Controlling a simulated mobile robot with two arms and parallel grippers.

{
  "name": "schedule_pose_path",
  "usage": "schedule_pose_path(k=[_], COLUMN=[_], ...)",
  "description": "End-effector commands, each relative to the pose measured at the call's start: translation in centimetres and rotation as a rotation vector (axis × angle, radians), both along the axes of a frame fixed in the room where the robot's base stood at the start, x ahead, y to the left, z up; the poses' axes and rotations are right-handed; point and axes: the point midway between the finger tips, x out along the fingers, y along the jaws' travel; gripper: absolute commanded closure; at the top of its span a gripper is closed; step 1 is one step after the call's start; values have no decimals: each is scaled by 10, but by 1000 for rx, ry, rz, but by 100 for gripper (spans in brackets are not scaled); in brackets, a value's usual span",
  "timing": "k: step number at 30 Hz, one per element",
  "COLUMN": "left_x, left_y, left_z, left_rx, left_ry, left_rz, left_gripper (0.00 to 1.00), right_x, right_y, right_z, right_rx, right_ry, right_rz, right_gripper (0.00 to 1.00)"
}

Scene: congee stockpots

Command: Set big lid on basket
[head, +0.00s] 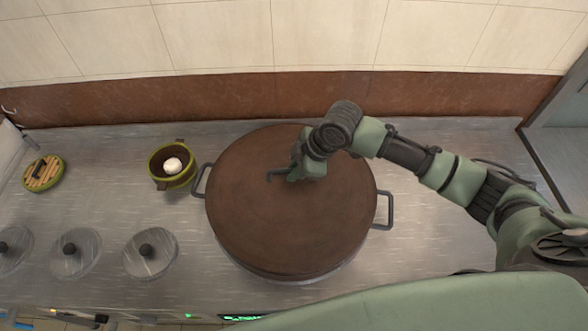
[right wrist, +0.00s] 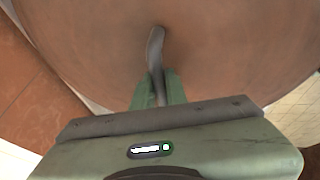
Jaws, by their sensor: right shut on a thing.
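The big lid (head: 290,225) is a wide round brown disc that fills the middle of the head view. My right gripper (head: 292,172) is shut on the lid's dark handle, near the lid's centre. In the right wrist view the fingers (right wrist: 158,92) hold the grey curved handle (right wrist: 155,48) over the lid's brown top (right wrist: 230,50). A large round vessel with grey side handles (head: 383,210) lies under the lid. The lid hides its inside, and I cannot tell whether the two touch. A small green-rimmed basket (head: 172,182) with a white round bun inside stands left of it, uncovered. My left gripper is not in view.
A small slatted round lid (head: 43,174) lies at the far left of the metal counter (head: 118,215). Several round metal lids with black knobs (head: 150,254) sit at the front left. A brown and cream wall (head: 200,95) closes the back.

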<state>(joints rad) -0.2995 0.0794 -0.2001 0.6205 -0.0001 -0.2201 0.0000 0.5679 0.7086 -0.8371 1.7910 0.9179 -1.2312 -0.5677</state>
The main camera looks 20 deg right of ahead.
Motion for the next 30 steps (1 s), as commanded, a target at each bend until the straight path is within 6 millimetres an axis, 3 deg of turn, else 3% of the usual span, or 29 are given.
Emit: schedule_pose_path(k=[10,30], left_x=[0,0], left_y=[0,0], left_z=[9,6], left_rx=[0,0], left_ry=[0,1], left_rz=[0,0], left_gripper=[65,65], right_x=[1,1], right_y=[1,0], right_z=[3,-3], right_rx=[3,2], right_ry=[-4,-4], right_rz=[1,-1], right_gripper=[100,100])
